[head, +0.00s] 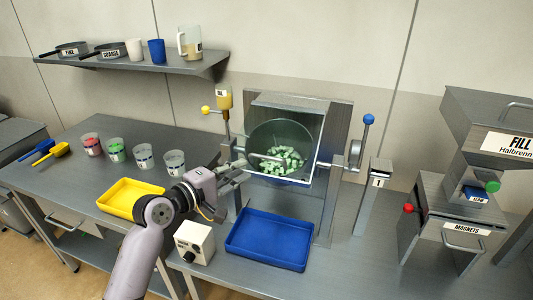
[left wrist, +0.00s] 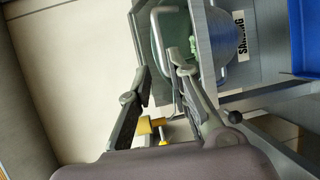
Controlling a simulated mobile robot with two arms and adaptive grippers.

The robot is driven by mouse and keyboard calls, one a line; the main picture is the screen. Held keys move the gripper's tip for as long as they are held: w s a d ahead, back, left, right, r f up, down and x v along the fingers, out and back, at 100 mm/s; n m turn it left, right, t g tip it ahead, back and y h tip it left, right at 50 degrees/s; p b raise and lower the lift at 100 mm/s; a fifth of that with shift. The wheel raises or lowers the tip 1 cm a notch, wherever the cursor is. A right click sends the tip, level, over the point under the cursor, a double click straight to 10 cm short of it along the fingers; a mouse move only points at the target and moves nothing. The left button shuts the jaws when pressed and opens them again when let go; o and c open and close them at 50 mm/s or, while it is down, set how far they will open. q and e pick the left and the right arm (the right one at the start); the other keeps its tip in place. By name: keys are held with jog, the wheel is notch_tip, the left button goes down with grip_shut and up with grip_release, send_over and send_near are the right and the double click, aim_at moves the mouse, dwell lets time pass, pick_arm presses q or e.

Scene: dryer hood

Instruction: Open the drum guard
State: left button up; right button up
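The drum guard (head: 311,130) is a clear panel in front of the round drum (head: 268,138), which shows through it with pale green pieces inside. The panel appears to cover the drum's front. My left gripper (head: 238,168) is at the guard's left side, close to its lower left edge; I cannot tell whether it touches. In the left wrist view the two dark fingers (left wrist: 160,72) are spread apart, with a thin rod visible between them and nothing clearly gripped. The guard's framed edge (left wrist: 143,28) is just beyond the fingertips. My right gripper is not in view.
A blue tray (head: 268,240) lies below the drum, and a white box with a black knob (head: 195,243) is beside it. A yellow tray (head: 130,199) and several cups are left. A yellow-knobbed lever (head: 207,110) stands left of the drum, a blue-knobbed lever (head: 369,120) right.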

aim_at(263, 158)
pick_arm(q)
jog(key=p+x, duration=0.1)
jog(key=x, duration=0.9)
jog(key=shift+w+d+p, duration=0.2)
jog(key=shift+w+p, duration=0.05)
jog(key=shift+p, duration=0.15)
jog(key=shift+c, duration=0.4)
grip_shut()
jog(key=shift+f, duration=0.1)
